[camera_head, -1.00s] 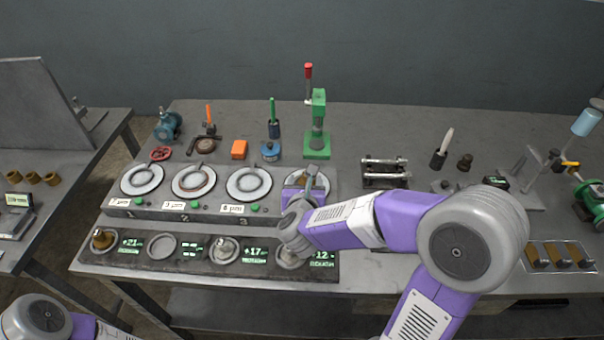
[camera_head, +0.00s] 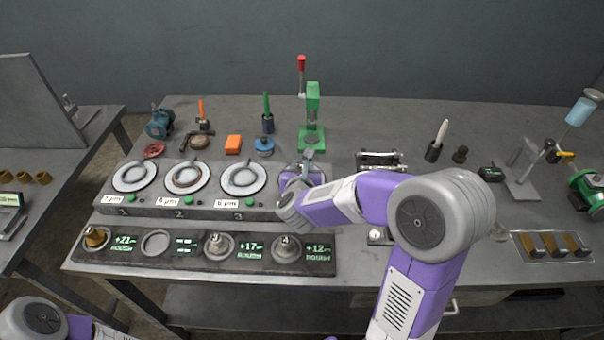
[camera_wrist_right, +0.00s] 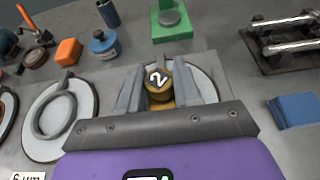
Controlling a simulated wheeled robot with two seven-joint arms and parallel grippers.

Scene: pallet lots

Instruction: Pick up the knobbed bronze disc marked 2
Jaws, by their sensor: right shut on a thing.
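The knobbed bronze disc marked 2 (camera_wrist_right: 159,82) shows in the right wrist view, its white 2 on the top of the knob. My right gripper (camera_wrist_right: 160,92) is shut on it, with one finger on either side. Behind it is the rightmost round white plate (camera_wrist_right: 208,83); I cannot tell whether the disc touches it. In the head view my right gripper (camera_head: 306,172) is over this plate, and its wrist hides the disc. My left arm shows only at the bottom left corner; its gripper is out of view.
The front strip (camera_head: 190,262) holds a bronze knobbed disc (camera_head: 96,237), an empty round seat (camera_head: 157,243) and two grey knobbed discs (camera_head: 219,246) (camera_head: 287,249). Three more plates (camera_head: 135,176) lie to the left. A green press (camera_head: 312,120) stands behind. A blue block (camera_wrist_right: 294,108) lies right.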

